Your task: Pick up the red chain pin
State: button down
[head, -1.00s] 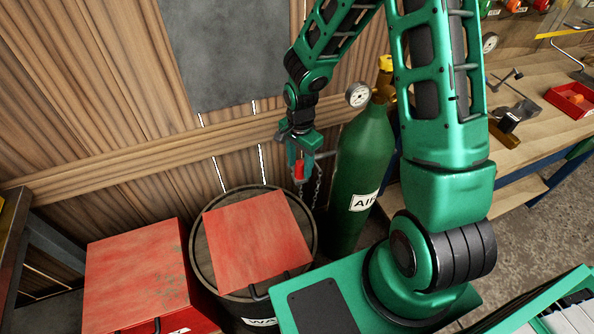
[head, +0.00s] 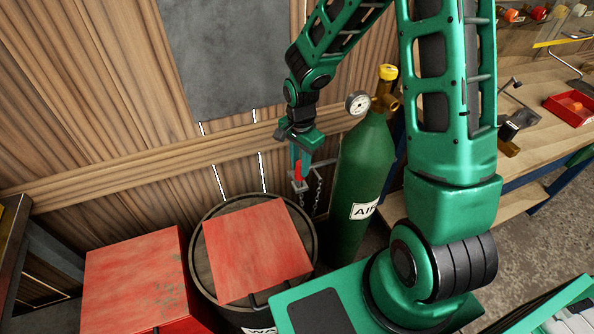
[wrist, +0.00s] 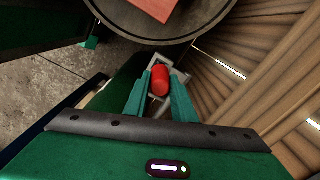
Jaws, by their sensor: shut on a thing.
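The red chain pin (head: 298,171) is a small red cylinder, seen in the head view beside the green air cylinder's left side. It also shows in the wrist view (wrist: 161,86), between the two green fingers. My gripper (head: 299,174) is shut on the pin, with a finger on each side of it; it also shows in the wrist view (wrist: 161,97). A grey metal bracket (wrist: 179,76) lies just beyond the pin. A chain (head: 318,190) hangs beside it. I cannot tell whether the pin still sits in the bracket.
The green air cylinder (head: 362,165) with a gauge (head: 357,103) stands close to the right of my gripper. A barrel (head: 203,235) with a red box (head: 255,250) on top stands below. Another red box (head: 135,280) is at left. A wooden wall is behind.

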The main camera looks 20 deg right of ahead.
jog(key=s+a+r, duration=0.7)
jog(key=s+a, duration=0.1)
jog(key=shift+s+r, duration=0.2)
jog(key=shift+r, duration=0.05)
